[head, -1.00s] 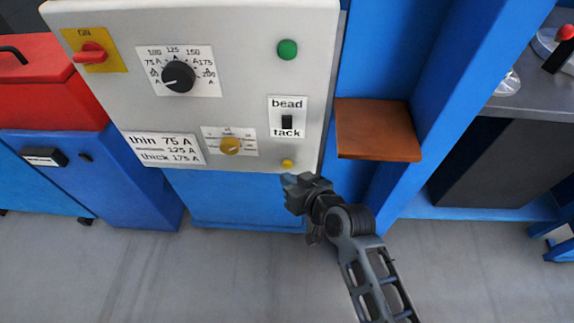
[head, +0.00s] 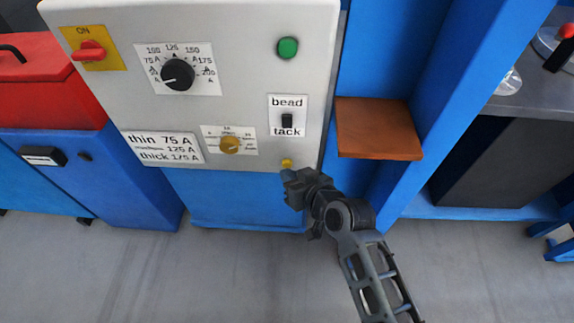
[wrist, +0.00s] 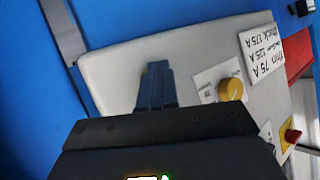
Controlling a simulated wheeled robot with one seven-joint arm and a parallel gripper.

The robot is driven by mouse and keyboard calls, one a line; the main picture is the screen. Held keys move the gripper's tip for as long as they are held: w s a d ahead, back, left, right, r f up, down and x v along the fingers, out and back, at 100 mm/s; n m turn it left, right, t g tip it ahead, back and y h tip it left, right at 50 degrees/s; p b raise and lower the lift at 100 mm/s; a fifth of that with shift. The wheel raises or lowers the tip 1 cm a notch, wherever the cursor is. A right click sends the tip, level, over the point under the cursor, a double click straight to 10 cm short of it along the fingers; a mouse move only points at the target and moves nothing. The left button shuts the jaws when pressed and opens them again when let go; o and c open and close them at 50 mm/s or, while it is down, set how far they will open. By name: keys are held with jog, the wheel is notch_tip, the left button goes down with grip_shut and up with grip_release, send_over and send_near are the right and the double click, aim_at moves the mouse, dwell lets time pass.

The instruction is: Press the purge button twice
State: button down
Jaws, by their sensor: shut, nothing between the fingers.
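A small yellow button (head: 286,162) sits at the lower right edge of the grey control panel (head: 240,85). No readable purge label shows on it. My gripper (head: 287,176) is shut and empty, its tips just below the yellow button in the head view. I cannot tell whether they touch it. In the wrist view my shut fingers (wrist: 156,85) point at the pale panel face (wrist: 115,75), and the button is not visible there, perhaps hidden behind them.
The panel carries a yellow knob (head: 229,145), a black dial (head: 178,74), a bead/tack switch (head: 287,121), a red switch (head: 89,51) and a green round part (head: 288,48). A brown shelf (head: 378,130) juts out to the right of the panel. Floor below is clear.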

jog(key=shift+w, duration=0.5)
dwell(0.8)
jog(key=shift+s, duration=0.9)
jog(key=s+p, duration=0.2)
jog(key=s, duration=0.3)
jog(key=shift+a, duration=0.1)
dwell(0.4)
dwell(0.6)
